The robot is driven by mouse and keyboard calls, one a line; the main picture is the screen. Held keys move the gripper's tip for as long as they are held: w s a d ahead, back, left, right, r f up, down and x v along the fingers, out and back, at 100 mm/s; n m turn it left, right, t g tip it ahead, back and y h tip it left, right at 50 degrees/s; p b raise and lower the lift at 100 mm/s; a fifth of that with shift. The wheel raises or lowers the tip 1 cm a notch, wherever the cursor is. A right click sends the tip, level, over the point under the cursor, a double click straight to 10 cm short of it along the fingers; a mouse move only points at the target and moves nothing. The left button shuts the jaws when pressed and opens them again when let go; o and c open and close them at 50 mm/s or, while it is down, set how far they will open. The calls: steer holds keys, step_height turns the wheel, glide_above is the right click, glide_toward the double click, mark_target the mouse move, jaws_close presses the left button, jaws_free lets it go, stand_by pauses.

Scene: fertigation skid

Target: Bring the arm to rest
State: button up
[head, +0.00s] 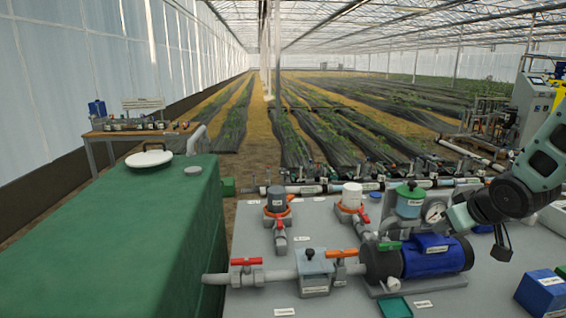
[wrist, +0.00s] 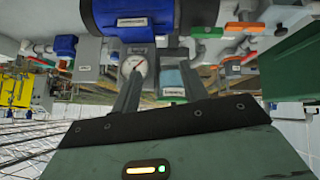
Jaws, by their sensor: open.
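My gripper (wrist: 161,72) shows in the wrist view with its two dark fingers apart. I see nothing held between them; the pressure gauge (wrist: 134,64) and the clear-bodied filter (wrist: 172,84) show past the fingers. The wrist picture is upside down. In the head view my arm (head: 541,160) comes in from the right edge and bends down over the right part of the grey skid. Its end is near the gauge (head: 434,212) and above the blue pump motor (head: 436,256). Whether it touches anything cannot be told.
A large green tank (head: 105,225) stands left of the skid top (head: 340,210). Pipes, red and orange valve handles and a pump crowd the skid. A blue box (head: 541,290) sits at the front right. A wooden bench (head: 140,132) stands behind the tank.

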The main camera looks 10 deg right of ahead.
steer(key=s+a+n+g+y, duration=0.1)
steer(key=s+a+n+g, duration=0.2)
steer(key=s+a, duration=0.9)
steer(key=s+a+n+g+y, duration=0.1)
steer(key=s+a+n+g, duration=0.2)
steer(key=s+a, duration=1)
steer(key=a+g, duration=0.2)
steer(key=a, duration=0.4)
steer(key=shift+a+n, duration=0.25)
steer(key=shift+n, duration=0.05)
